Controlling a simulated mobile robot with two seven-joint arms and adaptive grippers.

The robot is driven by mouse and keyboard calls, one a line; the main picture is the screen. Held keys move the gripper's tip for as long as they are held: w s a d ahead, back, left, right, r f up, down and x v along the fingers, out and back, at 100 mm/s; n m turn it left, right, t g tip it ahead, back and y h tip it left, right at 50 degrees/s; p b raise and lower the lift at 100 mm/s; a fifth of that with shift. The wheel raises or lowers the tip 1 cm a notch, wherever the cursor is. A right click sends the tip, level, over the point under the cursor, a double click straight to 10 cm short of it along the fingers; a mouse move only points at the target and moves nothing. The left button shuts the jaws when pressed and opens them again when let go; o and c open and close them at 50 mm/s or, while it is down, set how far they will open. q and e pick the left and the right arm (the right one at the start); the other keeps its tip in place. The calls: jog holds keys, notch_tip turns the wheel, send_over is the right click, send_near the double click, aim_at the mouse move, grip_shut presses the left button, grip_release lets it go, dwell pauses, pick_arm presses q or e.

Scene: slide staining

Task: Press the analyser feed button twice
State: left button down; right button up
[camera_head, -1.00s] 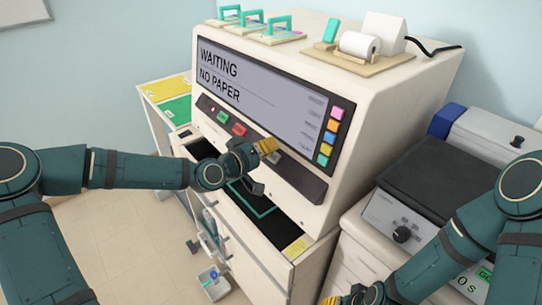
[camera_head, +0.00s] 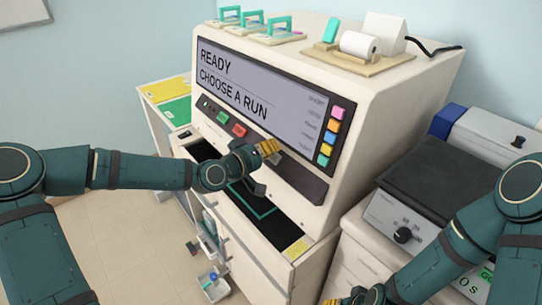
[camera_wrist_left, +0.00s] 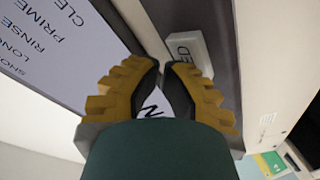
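The analyser (camera_head: 385,110) is a large cream cabinet. Its screen (camera_head: 290,105) reads "READY CHOOSE A RUN". The pale feed button (camera_wrist_left: 186,50) sits on the dark strip below the screen, its lettering partly cut off in the left wrist view. My left gripper (camera_head: 270,149) is in front of that strip, fingertips together and nothing held; in the left wrist view its tips (camera_wrist_left: 164,68) are right beside the button's edge. I cannot tell whether they touch it. My right gripper (camera_head: 345,300) is at the bottom edge, mostly cut off.
A green button (camera_head: 223,117) and a red button (camera_head: 239,130) lie left on the strip. Coloured keys (camera_head: 331,125) line the screen's right side. A paper roll (camera_head: 360,44) sits on top. A dark-topped device (camera_head: 435,180) stands at right.

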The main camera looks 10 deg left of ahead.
dwell(0.4)
pick_arm(q)
jog(key=shift+s+a+r+p, duration=0.3)
jog(key=shift+s+r+p, duration=0.1)
jog(key=shift+r+p, duration=0.15)
jog(key=s+a+r+p, duration=0.1)
jog(key=p, duration=0.1)
jog(key=s+a+r+p, duration=0.1)
jog(key=s+r+p, duration=0.1)
jog(key=shift+a+r, duration=0.1)
jog(key=shift+r, duration=0.15)
jog(key=shift+w, duration=0.1)
dwell(2.0)
